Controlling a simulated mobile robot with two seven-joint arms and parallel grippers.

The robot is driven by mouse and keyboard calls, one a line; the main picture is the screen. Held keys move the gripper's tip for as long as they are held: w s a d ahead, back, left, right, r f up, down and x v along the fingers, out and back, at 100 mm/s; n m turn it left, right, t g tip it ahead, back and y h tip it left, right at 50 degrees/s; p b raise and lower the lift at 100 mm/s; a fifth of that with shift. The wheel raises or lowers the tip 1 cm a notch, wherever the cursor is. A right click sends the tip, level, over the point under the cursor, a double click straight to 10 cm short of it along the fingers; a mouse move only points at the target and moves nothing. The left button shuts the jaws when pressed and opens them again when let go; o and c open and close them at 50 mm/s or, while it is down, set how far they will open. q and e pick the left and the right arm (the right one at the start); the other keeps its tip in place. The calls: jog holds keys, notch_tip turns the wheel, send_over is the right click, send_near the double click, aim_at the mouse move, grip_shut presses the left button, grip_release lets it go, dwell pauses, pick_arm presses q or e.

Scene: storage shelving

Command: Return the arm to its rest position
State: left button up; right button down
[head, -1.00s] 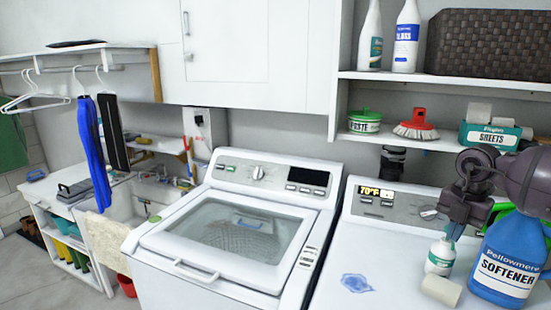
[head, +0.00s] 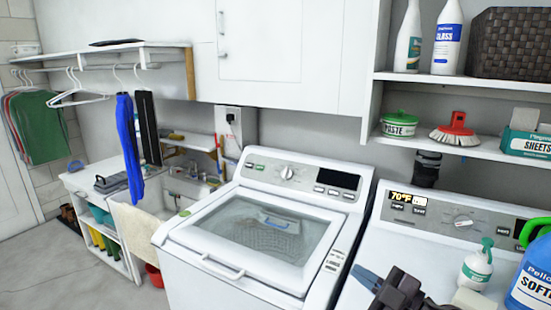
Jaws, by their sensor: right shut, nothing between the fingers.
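My right gripper (head: 371,281) shows at the bottom edge of the head view, in front of the top of the white machine (head: 405,252) at the right. It is shut and holds nothing. Only the dark gripper and a small part of its wrist show; the rest of my right arm is out of the picture. The gripper is apart from the small white bottle with a green top (head: 476,268) to its right. My left gripper is not in view.
A blue softener jug (head: 531,275) and a white cylinder (head: 468,298) stand at the right on the machine. A washer (head: 262,225) with a glass lid is at the centre. Shelves (head: 480,147) hang above. Open floor (head: 60,275) lies at the left.

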jog(key=s+d+f+m+h, duration=0.9)
jog(key=d+f+m+h, duration=0.2)
jog(key=m+h, duration=0.5)
jog(key=s+f+m+g, duration=0.1)
jog(key=s+f+g, duration=0.35)
jog(key=s, duration=0.45)
jog(key=s+f+m+g, duration=0.2)
jog(key=s+f+g, duration=0.25)
jog(key=s, duration=0.45)
jog(key=w+f+t+b, duration=0.1)
jog(key=w+f+t, duration=0.2)
jog(key=f, duration=0.2)
jog(key=w+f+n+t+y+b, duration=0.1)
jog(key=w+f+t, duration=0.2)
jog(key=f, duration=0.3)
jog(key=shift+w+f+t+y, duration=0.3)
jog(key=shift+w+t, duration=0.1)
jog(key=shift+w, duration=0.2)
